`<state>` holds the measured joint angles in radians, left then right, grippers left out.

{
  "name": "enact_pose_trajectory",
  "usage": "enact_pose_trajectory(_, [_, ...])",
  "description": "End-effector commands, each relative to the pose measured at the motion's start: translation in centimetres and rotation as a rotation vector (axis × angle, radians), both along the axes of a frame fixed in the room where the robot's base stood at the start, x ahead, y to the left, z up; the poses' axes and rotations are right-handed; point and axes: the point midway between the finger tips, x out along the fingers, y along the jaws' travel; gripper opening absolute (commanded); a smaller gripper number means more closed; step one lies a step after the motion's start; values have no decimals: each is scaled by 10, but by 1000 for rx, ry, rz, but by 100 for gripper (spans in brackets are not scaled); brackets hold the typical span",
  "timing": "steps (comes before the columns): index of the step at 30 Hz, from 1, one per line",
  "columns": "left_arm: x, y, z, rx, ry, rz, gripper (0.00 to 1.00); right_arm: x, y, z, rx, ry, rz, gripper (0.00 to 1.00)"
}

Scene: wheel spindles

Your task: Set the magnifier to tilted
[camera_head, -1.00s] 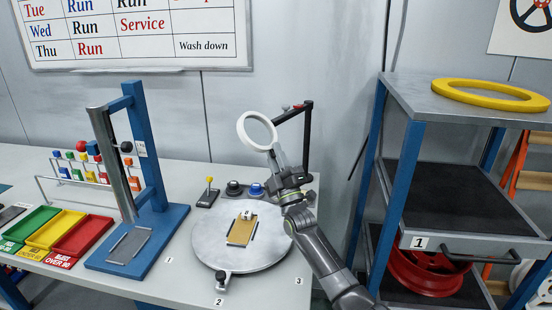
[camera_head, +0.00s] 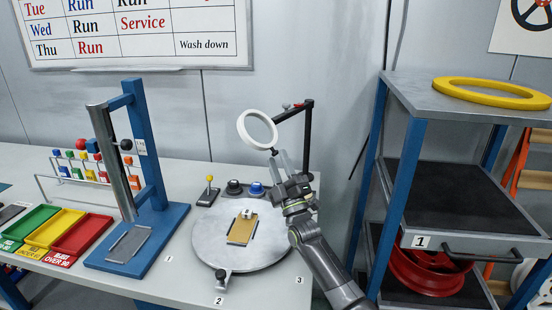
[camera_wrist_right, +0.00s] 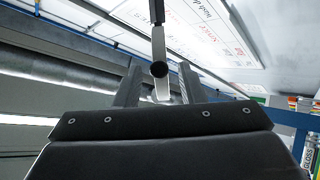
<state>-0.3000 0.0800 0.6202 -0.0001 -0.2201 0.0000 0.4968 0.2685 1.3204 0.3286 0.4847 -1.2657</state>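The magnifier is a white ring lens (camera_head: 241,128) on a black post and arm (camera_head: 308,135) at the back of the table. In the head view the ring faces forward and looks tilted. My right gripper (camera_head: 284,160) is just below and right of the ring, fingers pointing up. In the right wrist view the fingers (camera_wrist_right: 158,88) are apart, with a dark round knob (camera_wrist_right: 158,69) and a pale strip of the magnifier between or beyond them. I cannot tell whether they touch. My left gripper is not in view.
A round grey turntable (camera_head: 215,250) with a tan block (camera_head: 242,229) lies below the gripper. A black knob (camera_head: 234,187), a blue knob (camera_head: 257,188) and a yellow-topped lever (camera_head: 209,187) stand behind it. A shelf rack (camera_head: 395,190) stands to the right, a blue frame (camera_head: 150,150) to the left.

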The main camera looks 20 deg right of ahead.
Motion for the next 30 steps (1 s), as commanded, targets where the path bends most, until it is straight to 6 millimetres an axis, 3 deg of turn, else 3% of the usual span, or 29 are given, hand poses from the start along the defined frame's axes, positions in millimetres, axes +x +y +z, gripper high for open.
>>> enact_pose_trajectory(4, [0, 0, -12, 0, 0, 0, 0, -26, -1, -29, 1, 4, 0, 36])
enact_pose_trajectory(12, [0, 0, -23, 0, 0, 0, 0, -60, -1, -56, 0, 3, 0, 36])
enact_pose_trajectory(30, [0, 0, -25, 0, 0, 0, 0, -68, -1, -62, 1, 2, 1, 36])
